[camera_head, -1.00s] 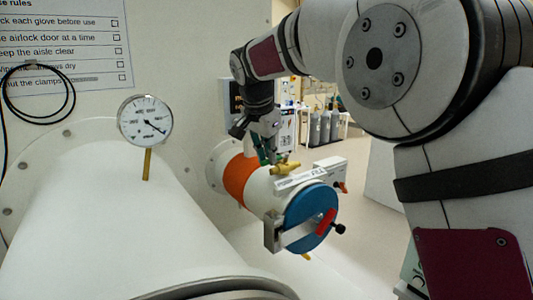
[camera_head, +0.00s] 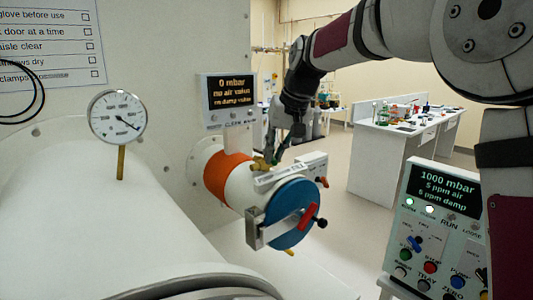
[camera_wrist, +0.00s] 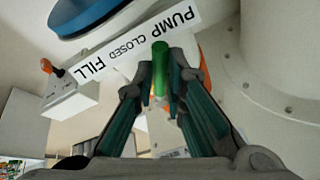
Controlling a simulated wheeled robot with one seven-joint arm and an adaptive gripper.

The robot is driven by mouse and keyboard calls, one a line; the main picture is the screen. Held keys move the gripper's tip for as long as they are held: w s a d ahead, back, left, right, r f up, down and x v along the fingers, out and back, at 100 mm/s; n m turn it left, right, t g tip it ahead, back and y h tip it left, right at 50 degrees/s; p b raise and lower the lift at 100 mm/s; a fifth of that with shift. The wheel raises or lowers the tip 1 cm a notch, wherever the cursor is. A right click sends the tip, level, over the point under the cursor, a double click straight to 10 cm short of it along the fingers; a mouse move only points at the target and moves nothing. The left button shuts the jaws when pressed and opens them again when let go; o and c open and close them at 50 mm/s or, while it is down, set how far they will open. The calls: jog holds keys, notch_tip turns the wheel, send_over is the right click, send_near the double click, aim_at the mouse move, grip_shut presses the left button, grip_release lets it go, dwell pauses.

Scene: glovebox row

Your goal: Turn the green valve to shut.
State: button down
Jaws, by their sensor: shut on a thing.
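The green valve handle (camera_wrist: 161,70) shows in the wrist view between the two fingers. My gripper (camera_wrist: 161,92) is shut on it. A white label (camera_wrist: 150,38) reading PUMP, CLOSED and FILL lies beyond the handle's tip. The tip is near the PUMP and CLOSED words; I cannot tell exactly which it points to. In the head view my gripper (camera_head: 276,155) is at the brass valve body (camera_head: 260,164), on top of the small white airlock cylinder (camera_head: 241,190) with an orange band. The fingers largely hide the handle there.
The airlock's blue door (camera_head: 293,215) with a red-handled clamp (camera_head: 308,216) faces the front. A pressure gauge (camera_head: 117,116) stands at left. A display (camera_head: 229,95) reads 0 mbar. A control panel (camera_head: 433,225) reading 1000 mbar stands at right. A lab bench (camera_head: 400,145) is behind.

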jog(key=shift+w+d+n+g+y+b, duration=0.35)
jog(key=shift+d+n, duration=0.4)
jog(key=shift+n, duration=0.5)
jog(key=shift+w+d+n+g+y+b, duration=0.15)
jog(key=shift+w+d+n+g+y, duration=0.4)
jog(key=shift+n, duration=0.7)
jog(key=shift+s+d, duration=0.15)
jog(key=c, duration=1.6)
grip_release()
jog(key=shift+c, duration=0.2)
jog(key=v, duration=1.2)
jog(key=shift+s, duration=0.15)
